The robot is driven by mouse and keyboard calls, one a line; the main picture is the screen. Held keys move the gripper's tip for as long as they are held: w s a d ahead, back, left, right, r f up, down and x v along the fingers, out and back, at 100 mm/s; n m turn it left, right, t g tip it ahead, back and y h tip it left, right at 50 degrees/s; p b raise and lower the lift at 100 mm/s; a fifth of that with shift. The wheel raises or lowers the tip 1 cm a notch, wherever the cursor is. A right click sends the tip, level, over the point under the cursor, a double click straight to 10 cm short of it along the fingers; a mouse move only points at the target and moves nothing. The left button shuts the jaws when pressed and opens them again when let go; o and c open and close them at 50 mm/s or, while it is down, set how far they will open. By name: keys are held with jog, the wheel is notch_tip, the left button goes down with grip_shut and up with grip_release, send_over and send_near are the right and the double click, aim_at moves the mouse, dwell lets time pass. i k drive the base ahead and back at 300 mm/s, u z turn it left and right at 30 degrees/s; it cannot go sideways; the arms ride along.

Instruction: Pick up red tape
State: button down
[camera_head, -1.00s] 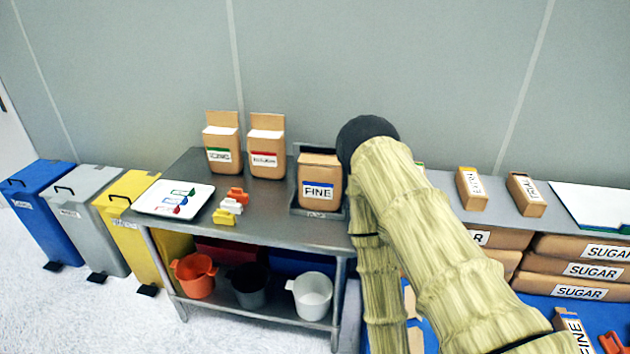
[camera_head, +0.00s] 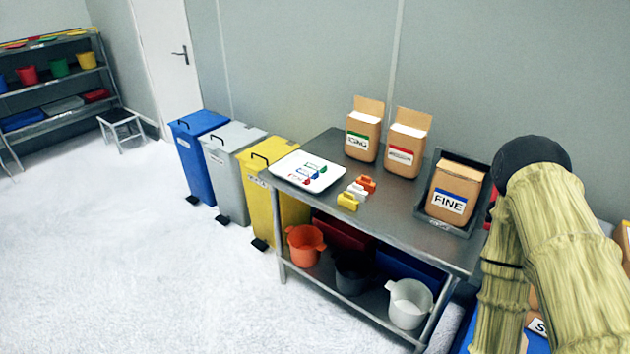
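A white tray (camera_head: 283,170) lies on the left end of the steel table (camera_head: 395,216). Several small flat items with green, blue and red parts lie on it. The one with red (camera_head: 306,181) lies nearest the tray's front edge; it is too small to tell whether it is tape. No other thing in view is clearly a red tape. My arm, in a pale sleeve with a dark joint, fills the lower right. My gripper is not in view.
Orange, white and yellow pieces (camera_head: 348,201) lie right of the tray. Boxes stand at the table's back, with a FINE box (camera_head: 454,192) in a dark tray. Blue, grey and yellow bins (camera_head: 256,215) stand left. Open white floor (camera_head: 130,250) lies left and in front.

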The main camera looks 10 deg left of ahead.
aim_at(306, 182)
jog(key=u, duration=0.8)
jog(key=k, duration=1.15)
jog(key=u, duration=1.35)
jog(key=i, duration=3.25)
jog(key=z, duration=1.35)
jog(key=i, duration=0.9)
jog(key=z, duration=1)
